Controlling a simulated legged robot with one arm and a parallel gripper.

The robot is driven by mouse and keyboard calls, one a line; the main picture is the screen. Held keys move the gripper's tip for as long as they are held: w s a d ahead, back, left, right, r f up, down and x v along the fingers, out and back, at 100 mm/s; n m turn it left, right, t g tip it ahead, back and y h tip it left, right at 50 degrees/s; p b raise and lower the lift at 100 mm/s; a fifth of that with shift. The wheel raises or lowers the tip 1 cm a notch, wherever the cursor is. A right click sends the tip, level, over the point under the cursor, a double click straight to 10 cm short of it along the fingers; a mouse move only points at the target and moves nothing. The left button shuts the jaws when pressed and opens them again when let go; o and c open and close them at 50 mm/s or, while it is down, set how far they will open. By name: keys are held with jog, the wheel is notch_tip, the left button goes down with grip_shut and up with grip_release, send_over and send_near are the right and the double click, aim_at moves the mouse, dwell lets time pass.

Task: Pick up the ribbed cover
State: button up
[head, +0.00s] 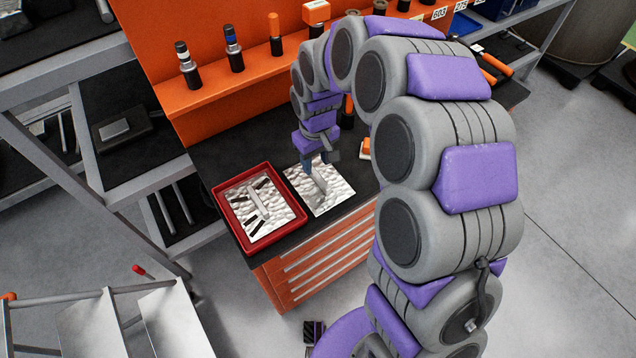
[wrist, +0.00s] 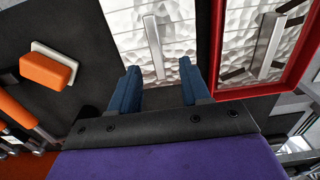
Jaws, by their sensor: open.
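A narrow silver-grey bar-like part (head: 320,186) lies on a pale textured mat (head: 336,197) on the dark cabinet top; it may be the ribbed cover, but no ribs can be made out. In the wrist view this part (wrist: 153,47) is just beyond the fingertips and roughly in line with the gap between them. My gripper (head: 317,163) is above the mat's far edge, with its blue fingers (wrist: 159,82) apart and nothing between them. A similar silver part (head: 257,204) lies in the red tray (head: 231,224) among black strips, and it also shows in the wrist view (wrist: 268,45).
An orange block (wrist: 47,68) on a pale base lies left of my gripper in the wrist view. An orange shelf (head: 215,90) with several dark tool holders stands behind the cabinet (head: 315,262). Grey racks (head: 60,150) are at left.

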aim_at(318, 176)
jog(key=f, duration=0.2)
jog(key=f+b, duration=0.1)
jog(key=f, duration=0.1)
jog(key=f+b, duration=0.1)
jog(key=f, duration=0.1)
jog(key=shift+w+d+f, duration=0.15)
jog(key=shift+d+f, duration=0.1)
jog(key=shift+f, duration=0.15)
jog(key=shift+r, duration=0.1)
grip_shut()
